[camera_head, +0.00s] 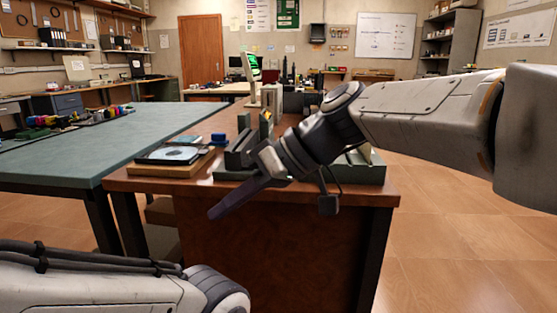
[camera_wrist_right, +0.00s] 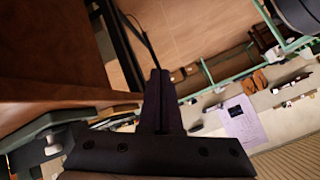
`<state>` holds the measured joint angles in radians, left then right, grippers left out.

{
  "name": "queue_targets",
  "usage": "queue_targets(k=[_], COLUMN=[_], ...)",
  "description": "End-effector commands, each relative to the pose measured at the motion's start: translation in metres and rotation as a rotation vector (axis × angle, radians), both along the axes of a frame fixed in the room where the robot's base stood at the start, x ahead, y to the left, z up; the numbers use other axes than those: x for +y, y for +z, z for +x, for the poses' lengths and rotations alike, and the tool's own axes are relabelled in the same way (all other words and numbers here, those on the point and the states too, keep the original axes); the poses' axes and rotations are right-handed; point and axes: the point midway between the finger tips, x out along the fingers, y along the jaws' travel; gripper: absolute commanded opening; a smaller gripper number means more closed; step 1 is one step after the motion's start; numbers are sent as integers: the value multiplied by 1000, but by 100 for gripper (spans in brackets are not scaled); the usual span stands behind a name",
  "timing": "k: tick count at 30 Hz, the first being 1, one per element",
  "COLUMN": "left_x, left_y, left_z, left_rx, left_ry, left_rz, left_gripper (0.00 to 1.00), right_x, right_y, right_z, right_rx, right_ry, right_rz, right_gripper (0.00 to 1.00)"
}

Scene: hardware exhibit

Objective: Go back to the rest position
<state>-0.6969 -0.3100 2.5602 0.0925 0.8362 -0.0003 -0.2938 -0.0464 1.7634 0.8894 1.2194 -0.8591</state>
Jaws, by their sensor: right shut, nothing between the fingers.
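My right gripper (camera_head: 216,212) reaches in from the right in the head view, its dark fingers pointing down and left in front of the wooden desk (camera_head: 285,210). The fingers are shut with nothing between them. In the right wrist view the closed fingers (camera_wrist_right: 158,80) point up the picture, with the desk's brown side at the left. My left arm shows only as a light link at the lower left of the head view; its gripper is out of view.
A green-topped table (camera_head: 90,145) stands at the left with small coloured items at its far side. On the desk are a wooden tray (camera_head: 150,170), a blue item (camera_head: 218,137) and grey-green holders. Tiled floor (camera_head: 450,240) is open at the right.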

Motion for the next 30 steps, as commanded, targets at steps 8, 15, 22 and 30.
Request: queue_targets(k=[8, 15, 22, 30], left_x=[0, 0, 0, 0], left_y=[31, 46, 88, 160], left_z=[0, 0, 0, 0], left_rx=[0, 0, 0, 0], left_ry=[0, 0, 0, 0], left_rz=[0, 0, 0, 0], left_gripper=[99, 99, 99, 99], right_x=[-50, -110, -128, -127], right_y=[-118, -175, -148, -75], right_z=[-103, -158, -168, -167], right_rx=[217, 191, 168, 170], right_ry=[-151, -230, -254, -253], right_rz=[-471, -730, -783, -781], right_gripper=[0, 0, 0, 0])
